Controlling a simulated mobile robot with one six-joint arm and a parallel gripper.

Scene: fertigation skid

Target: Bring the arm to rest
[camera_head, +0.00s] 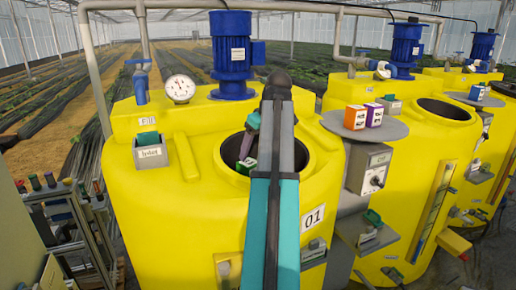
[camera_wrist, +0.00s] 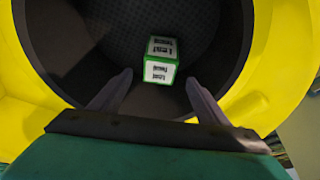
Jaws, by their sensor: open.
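My gripper (camera_wrist: 159,82) is open over the dark round mouth of the yellow tank marked 01 (camera_head: 150,215). A white box with green edges and printed labels (camera_wrist: 161,62) shows in the wrist view beyond and between the fingertips, with a gap on both sides. It also shows in the head view (camera_head: 246,166), inside the tank mouth. Whether the box is falling or resting on something I cannot tell. My teal and grey arm reaches up the middle of the head view and hides part of the mouth and most of my gripper.
A blue motor (camera_head: 232,55) and a pressure gauge (camera_head: 180,88) stand behind the mouth. A round grey shelf (camera_head: 340,128) at the right holds an orange-and-white box (camera_head: 355,118) and a purple-and-white box (camera_head: 374,115). More yellow tanks (camera_head: 425,150) stand further right.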

